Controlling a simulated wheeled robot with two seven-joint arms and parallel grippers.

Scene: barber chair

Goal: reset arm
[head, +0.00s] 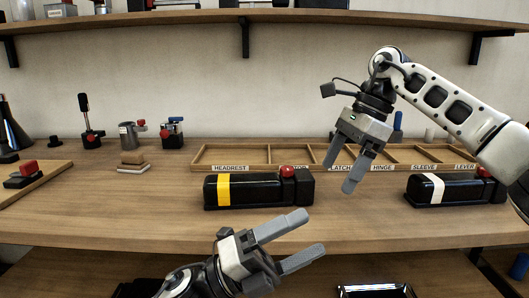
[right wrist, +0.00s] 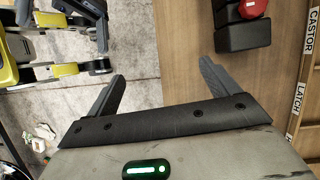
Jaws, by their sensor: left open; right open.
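My left gripper (head: 297,243) is at the lower middle of the head view, in front of the table's front edge. Its fingers are apart and nothing is between them. My right gripper (head: 341,171) hangs above the table between the two black units. Its fingers also show apart and empty in the right wrist view (right wrist: 162,82). Both arms are raised, with the right one bent down from the upper right.
A black unit with a yellow band (head: 258,190) and one with a white band (head: 455,190) lie on the wooden table (head: 110,215). A labelled compartment tray (head: 250,165) stands behind. Small clamps (head: 172,133) stand at left. A shelf (head: 260,17) runs above.

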